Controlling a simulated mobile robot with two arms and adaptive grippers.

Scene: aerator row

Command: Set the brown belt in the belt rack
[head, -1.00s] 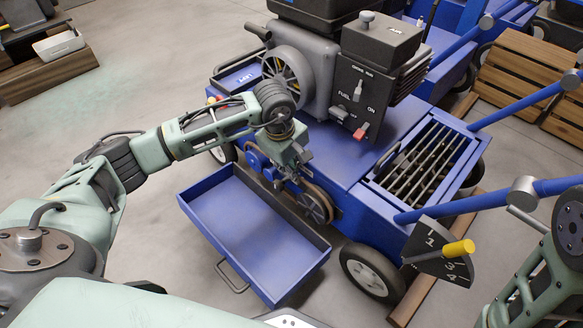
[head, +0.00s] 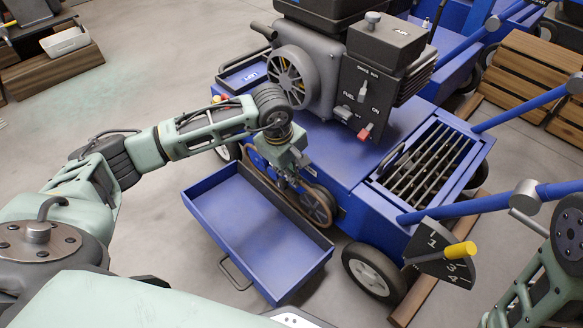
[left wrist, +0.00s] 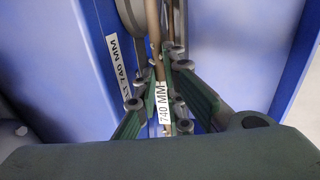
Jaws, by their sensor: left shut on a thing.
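The brown belt (head: 258,171) is a long thin loop along the blue side of the aerator, by its dark pulley (head: 324,203). I cannot tell whether it still sits in the pulley grooves. My left gripper (head: 289,181) is over the belt's middle and shut on it. In the left wrist view the belt (left wrist: 154,30) runs down between the green fingers (left wrist: 172,98), with a white 740 MM tag on it. A second white label with 740 MM (left wrist: 116,60) is on the blue surface beside it. I cannot make out the belt rack. No fingers of my right gripper show.
A blue open drawer (head: 252,232), seemingly empty, sticks out below the gripper. The engine (head: 310,70), slatted bay (head: 428,165) and numbered lever quadrant (head: 440,252) are to the right. A wheel (head: 373,272) stands right of the drawer.

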